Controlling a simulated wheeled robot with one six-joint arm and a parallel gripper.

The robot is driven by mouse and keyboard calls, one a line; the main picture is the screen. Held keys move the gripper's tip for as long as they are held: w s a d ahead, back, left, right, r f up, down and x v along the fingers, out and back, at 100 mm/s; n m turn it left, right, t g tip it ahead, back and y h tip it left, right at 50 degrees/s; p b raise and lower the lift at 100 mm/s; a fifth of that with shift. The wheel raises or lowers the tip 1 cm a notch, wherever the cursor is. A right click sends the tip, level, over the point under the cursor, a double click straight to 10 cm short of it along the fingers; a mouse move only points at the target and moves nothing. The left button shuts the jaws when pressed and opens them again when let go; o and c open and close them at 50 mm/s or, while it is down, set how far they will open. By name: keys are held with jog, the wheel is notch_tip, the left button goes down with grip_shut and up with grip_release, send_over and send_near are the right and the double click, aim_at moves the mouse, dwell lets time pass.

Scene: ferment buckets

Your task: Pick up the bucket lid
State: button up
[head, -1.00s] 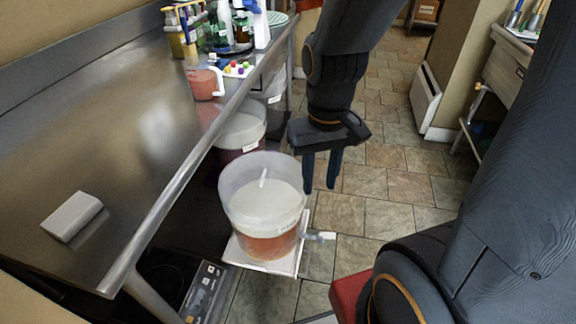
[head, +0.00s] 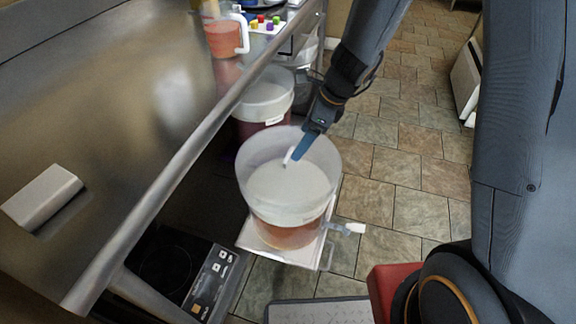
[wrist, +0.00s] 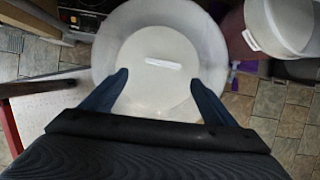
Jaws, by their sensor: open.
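The bucket lid (head: 285,190) is a white disc lying inside the clear bucket (head: 256,211), below its rim, above amber liquid. A short white bar handle (head: 289,155) stands on the lid. My gripper (head: 303,147) is open and empty at the upper right of the bucket mouth, close to the handle. In the wrist view, the gripper (wrist: 160,77) has its two fingers apart over the lid (wrist: 150,95), with the handle (wrist: 163,64) just beyond the fingertips. I cannot tell how high the fingers are above the lid.
The bucket stands on a white platform (head: 256,246) beside the steel counter (head: 120,95). A lidded bucket of dark red liquid (head: 266,105) stands behind it. A hot plate (head: 165,268) is at the lower left. Tiled floor (head: 400,175) lies clear on the right.

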aim_at(289, 154)
jog(key=f, duration=0.1)
jog(key=a+f, duration=0.1)
jog(key=shift+w+a+f+m+b, duration=0.1)
jog(key=shift+w+f+m+b, duration=0.2)
jog(key=shift+w, duration=0.05)
jog(key=shift+b+x, duration=0.65)
jog(key=shift+x, duration=2.1)
jog(key=shift+w+a+r, duration=0.1)
jog(key=shift+w+r, duration=0.05)
jog(key=shift+w, duration=0.05)
jog(key=shift+c, duration=0.3)
jog(key=c, duration=1.3)
